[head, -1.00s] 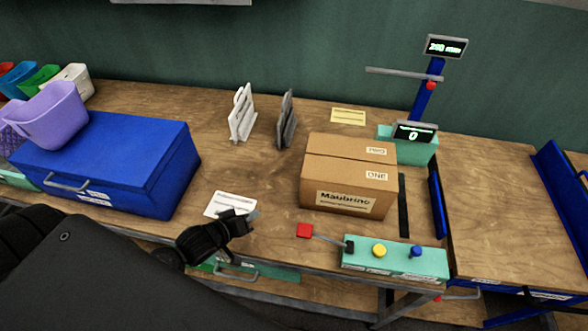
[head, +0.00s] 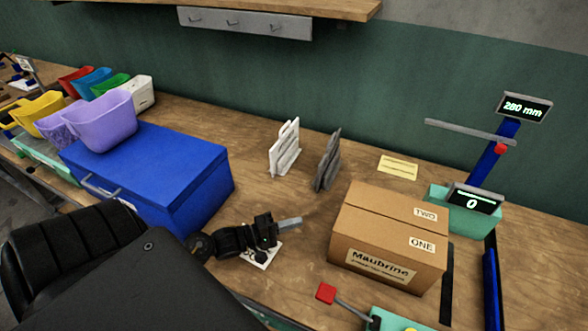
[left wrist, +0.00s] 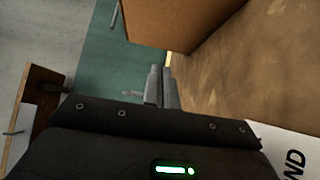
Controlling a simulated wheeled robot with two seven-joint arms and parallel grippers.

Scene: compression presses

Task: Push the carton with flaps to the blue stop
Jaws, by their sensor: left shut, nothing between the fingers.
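The brown carton (head: 372,228) stands on the wooden table, its top flaps folded down and marked ONE and TWO, its front labelled Maubrine. My right gripper is not in view.
A gauge (head: 524,108) reads 280 mm, and a teal box (head: 464,215) shows 0. A red-knobbed lever (head: 326,292) is in front of the carton. White (head: 285,148) and grey (head: 327,162) racks stand behind. A blue chest (head: 150,170) is at left.

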